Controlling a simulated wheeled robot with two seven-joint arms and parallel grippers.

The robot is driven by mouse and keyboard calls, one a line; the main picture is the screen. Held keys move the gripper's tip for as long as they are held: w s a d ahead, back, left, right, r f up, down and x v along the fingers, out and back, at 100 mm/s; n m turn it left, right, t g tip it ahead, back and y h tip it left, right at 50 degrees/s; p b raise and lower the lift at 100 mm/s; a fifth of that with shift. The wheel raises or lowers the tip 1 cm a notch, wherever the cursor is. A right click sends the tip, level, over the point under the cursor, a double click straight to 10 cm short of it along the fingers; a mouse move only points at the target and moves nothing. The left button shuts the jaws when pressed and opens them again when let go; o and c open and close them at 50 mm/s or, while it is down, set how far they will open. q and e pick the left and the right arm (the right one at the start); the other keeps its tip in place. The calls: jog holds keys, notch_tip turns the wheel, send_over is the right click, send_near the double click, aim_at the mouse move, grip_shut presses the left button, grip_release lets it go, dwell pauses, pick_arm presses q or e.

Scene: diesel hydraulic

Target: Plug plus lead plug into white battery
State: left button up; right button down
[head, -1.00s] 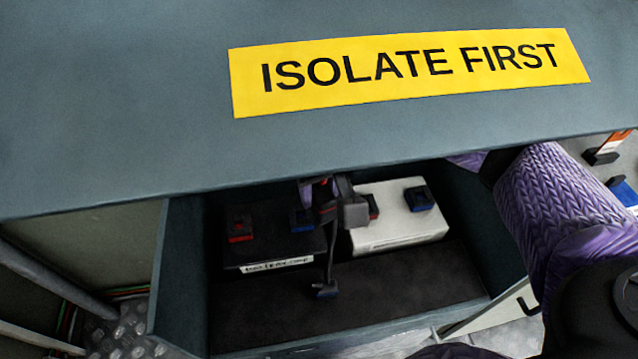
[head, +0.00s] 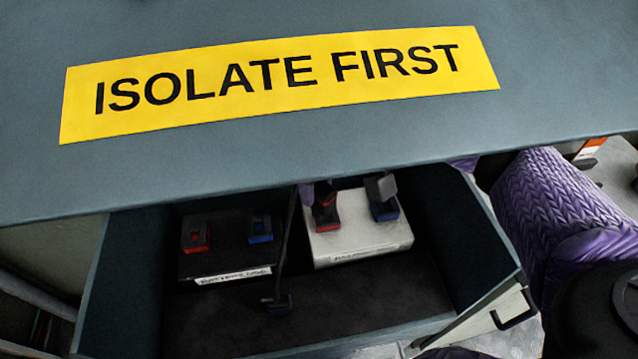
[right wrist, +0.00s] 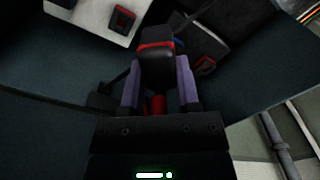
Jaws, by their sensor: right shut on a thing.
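The white battery (head: 365,237) sits in the right of the open box, with a red socket (head: 327,219) and a blue socket (head: 385,211) on top. My right gripper (right wrist: 158,82) has purple fingers shut on a dark plug with a red band, the plus lead plug (right wrist: 155,62). In the head view, a purple finger part shows above the white battery, mostly hidden by the cover. In the right wrist view, the plug looks apart from the white battery's socket (right wrist: 122,19); its height above it cannot be told. My left gripper is not in view.
A black battery (head: 225,255) with red and blue sockets stands left of the white one. A dark lead hangs between them, its end (head: 278,303) over the box floor. The grey cover with a yellow sign (head: 280,85) overhangs the back. The box front is clear.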

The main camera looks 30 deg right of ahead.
jog(key=shift+w+f+n, duration=0.35)
jog(key=shift+n, duration=0.45)
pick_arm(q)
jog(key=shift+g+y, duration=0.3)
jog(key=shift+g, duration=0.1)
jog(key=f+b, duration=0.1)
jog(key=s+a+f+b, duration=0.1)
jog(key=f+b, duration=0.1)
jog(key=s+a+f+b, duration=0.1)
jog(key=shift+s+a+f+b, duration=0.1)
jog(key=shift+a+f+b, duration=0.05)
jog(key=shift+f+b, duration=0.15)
pick_arm(e)
jog(key=w+d+f+n, duration=0.3)
jog(key=w+f+n, duration=0.1)
jog(key=n, duration=0.9)
jog(key=w+d+f+n, duration=0.3)
jog(key=f+n, duration=0.3)
jog(key=n, duration=0.7)
jog(key=shift+w+d+f+n, duration=0.15)
jog(key=shift+w+f+n, duration=0.15)
jog(key=shift+w+f, duration=0.1)
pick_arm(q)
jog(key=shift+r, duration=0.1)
pick_arm(e)
jog(key=shift+r, duration=0.1)
